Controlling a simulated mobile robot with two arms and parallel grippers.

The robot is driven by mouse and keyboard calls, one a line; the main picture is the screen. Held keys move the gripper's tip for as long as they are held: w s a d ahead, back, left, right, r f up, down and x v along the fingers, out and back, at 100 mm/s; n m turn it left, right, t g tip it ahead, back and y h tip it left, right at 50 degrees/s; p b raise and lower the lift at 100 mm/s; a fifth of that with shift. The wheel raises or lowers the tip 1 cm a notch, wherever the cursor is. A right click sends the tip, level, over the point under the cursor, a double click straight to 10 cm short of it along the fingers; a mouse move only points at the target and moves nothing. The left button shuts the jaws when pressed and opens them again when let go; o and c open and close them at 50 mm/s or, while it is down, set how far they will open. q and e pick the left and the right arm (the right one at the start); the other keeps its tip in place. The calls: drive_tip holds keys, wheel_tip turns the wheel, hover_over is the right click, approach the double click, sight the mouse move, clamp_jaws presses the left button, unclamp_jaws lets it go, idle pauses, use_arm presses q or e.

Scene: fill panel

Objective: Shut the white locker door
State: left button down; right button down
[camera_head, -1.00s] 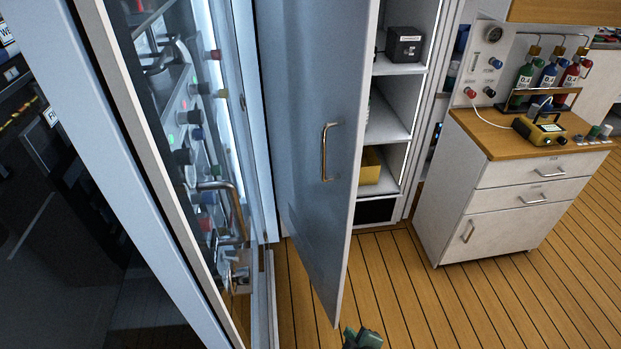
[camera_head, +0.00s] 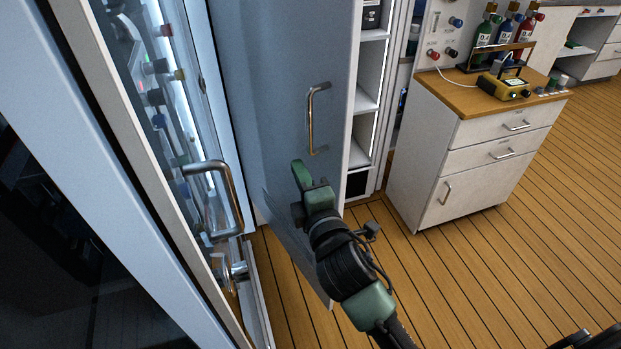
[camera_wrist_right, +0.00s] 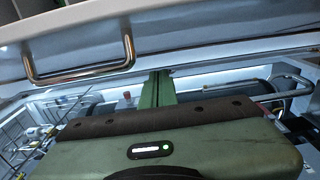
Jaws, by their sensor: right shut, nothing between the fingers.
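The white locker door (camera_head: 285,75), blue-grey in the shade, stands open in the middle of the head view. Its bar handle (camera_head: 311,118) is near the free edge and also shows at upper left in the right wrist view (camera_wrist_right: 80,75). The open locker's shelves (camera_head: 369,95) show just right of that edge. My right gripper (camera_head: 301,174) is shut and empty, just below the handle in the picture, in front of the door's face. I cannot tell whether it touches the door. Its green fingers also show in the right wrist view (camera_wrist_right: 157,90). My left gripper is not in view.
A lit glass-fronted cabinet with a metal handle (camera_head: 216,200) stands close on the left.

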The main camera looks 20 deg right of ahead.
sight(306, 153)
drive_tip(key=shift+w+d+p, duration=0.2)
drive_tip(key=shift+w+d, duration=0.4)
drive_tip(key=shift+w, duration=0.35)
drive_tip(key=shift+w+d+p, duration=0.25)
drive_tip(key=shift+w+d, duration=0.35)
drive_tip(key=shift+w, duration=0.4)
drive_tip(key=shift+w+d+p, duration=0.2)
drive_tip(key=shift+w+d, duration=0.4)
drive_tip(key=shift+w, duration=0.35)
